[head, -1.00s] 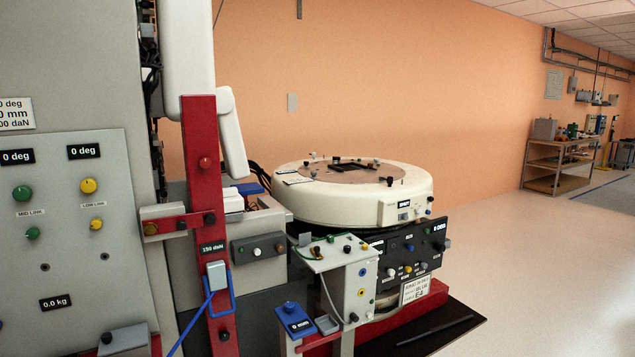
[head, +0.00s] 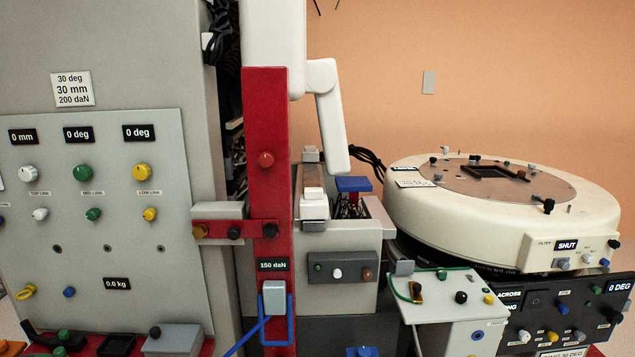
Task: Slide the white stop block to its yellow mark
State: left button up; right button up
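A small white block (head: 313,194) sits on a narrow raised rail (head: 312,178) just right of the red upright (head: 267,190). It may be the stop block, but I cannot be sure. I cannot make out a yellow mark on that rail; the near end is small and partly hidden. Neither of my grippers is in view.
A grey panel (head: 103,245) with coloured knobs fills the left. A blue block (head: 353,184) and a grey box with buttons (head: 338,268) are right of the upright. A large round cream table (head: 475,220) stands at the right. A blue-handled grey clamp (head: 275,300) is low on the upright.

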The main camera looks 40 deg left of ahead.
aim_at(314, 205)
jog(key=u, duration=0.75)
jog(key=i, duration=0.85)
jog(key=u, duration=1)
